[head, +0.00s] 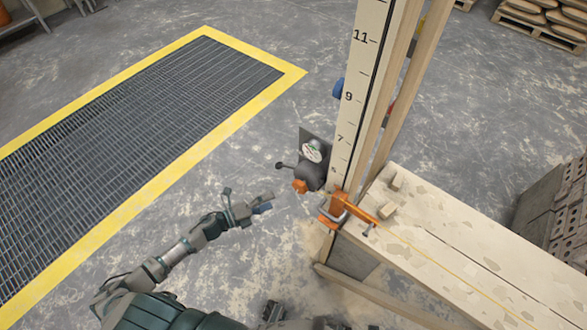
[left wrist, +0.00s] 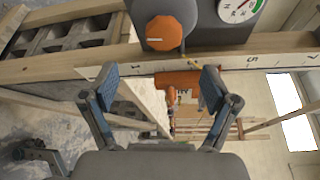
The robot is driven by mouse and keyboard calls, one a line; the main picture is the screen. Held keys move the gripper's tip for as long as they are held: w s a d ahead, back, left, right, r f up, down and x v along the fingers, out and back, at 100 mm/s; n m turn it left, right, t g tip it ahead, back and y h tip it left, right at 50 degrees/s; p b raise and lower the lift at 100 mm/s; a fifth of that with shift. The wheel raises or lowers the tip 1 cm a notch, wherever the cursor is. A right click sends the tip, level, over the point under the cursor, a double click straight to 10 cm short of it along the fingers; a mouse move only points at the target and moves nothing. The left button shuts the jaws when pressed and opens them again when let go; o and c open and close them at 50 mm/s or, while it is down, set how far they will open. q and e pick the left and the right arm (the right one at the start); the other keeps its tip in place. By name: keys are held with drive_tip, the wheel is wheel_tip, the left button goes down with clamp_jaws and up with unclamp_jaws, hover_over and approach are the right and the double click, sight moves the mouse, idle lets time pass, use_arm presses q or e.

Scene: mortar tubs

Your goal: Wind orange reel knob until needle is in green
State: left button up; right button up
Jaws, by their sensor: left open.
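The orange reel knob (head: 300,186) sits on the dark grey reel housing (head: 313,175), low on the tall graduated board. It shows large at the top of the left wrist view (left wrist: 165,33). The round white dial (head: 312,151) is above it; the left wrist view cuts the dial off (left wrist: 238,9), and I cannot read where its needle stands. My left gripper (head: 246,201) is open and empty, left of the knob and apart from it. Its blue-padded fingers show spread in the left wrist view (left wrist: 155,80). Dark parts at the bottom edge may be my right gripper (head: 272,311).
An orange clamp (head: 345,210) holds by the board's foot, just right of the knob. A small black-ended lever (head: 282,166) sticks out left of the reel. A pale plank bench (head: 460,245) runs right. Floor around my left gripper is clear; a yellow-edged grate (head: 150,115) lies left.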

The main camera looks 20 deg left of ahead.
idle(0.3)
use_arm(q)
drive_tip(key=n+t+y+b, duration=0.4)
drive_tip(key=n+y+b, duration=0.1)
drive_tip(key=n, duration=1.6)
approach(298, 190)
drive_tip(key=x, duration=0.9)
drive_tip(key=shift+w, duration=0.25)
drive_tip(key=shift+w+d, duration=0.25)
drive_tip(key=shift+w, duration=0.35)
use_arm(e)
wheel_tip(298, 190, up, 15)
drive_tip(key=t, duration=0.1)
drive_tip(key=shift+w+f, duration=0.15)
drive_tip(key=shift+w, duration=0.3)
use_arm(q)
drive_tip(key=c, duration=1.2)
